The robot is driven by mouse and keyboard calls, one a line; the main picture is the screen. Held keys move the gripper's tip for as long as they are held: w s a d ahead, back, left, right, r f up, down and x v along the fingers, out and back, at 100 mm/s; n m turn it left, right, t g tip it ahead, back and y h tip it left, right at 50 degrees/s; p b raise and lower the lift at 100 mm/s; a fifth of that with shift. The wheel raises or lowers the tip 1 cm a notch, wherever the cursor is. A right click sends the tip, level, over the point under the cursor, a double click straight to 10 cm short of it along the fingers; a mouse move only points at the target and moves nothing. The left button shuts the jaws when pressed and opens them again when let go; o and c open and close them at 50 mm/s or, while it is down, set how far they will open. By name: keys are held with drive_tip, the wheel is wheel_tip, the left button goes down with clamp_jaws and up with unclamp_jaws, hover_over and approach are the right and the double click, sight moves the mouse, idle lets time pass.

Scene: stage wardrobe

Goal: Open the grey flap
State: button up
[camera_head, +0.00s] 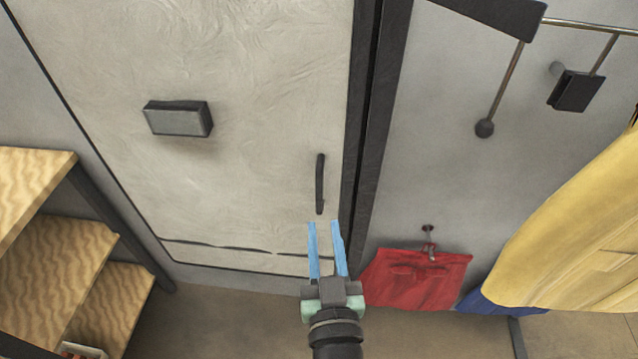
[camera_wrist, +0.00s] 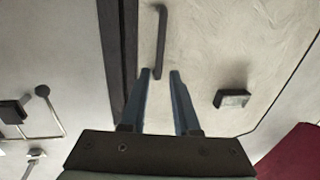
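A pale grey door panel (camera_head: 250,80) with a black frame fills the middle of the head view; it looks closed. A dark vertical bar handle (camera_head: 320,184) is on its right side. A small grey box-like piece (camera_head: 178,119) sticks out of the panel's left part; I cannot tell whether the flap is this piece or the panel. My gripper (camera_head: 325,222) has two blue fingers, spread apart and empty, just below the handle in the picture. In the wrist view the handle (camera_wrist: 160,42) is just beyond the fingertips (camera_wrist: 160,72), and the box-like piece (camera_wrist: 232,98) is to the right.
Wooden shelves (camera_head: 60,245) stand at the left. Red cloth (camera_head: 418,279) hangs from a hook to the right of my gripper, with a yellow garment (camera_head: 575,225) farther right. A metal rail (camera_head: 585,27) and a dark bracket (camera_head: 576,91) are on the upper right wall.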

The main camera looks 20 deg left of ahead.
sight(320, 192)
drive_tip(key=p+x, duration=0.2)
drive_tip(key=x, duration=0.8)
drive_tip(key=shift+s+d, duration=0.1)
clamp_jaws()
idle(1.1)
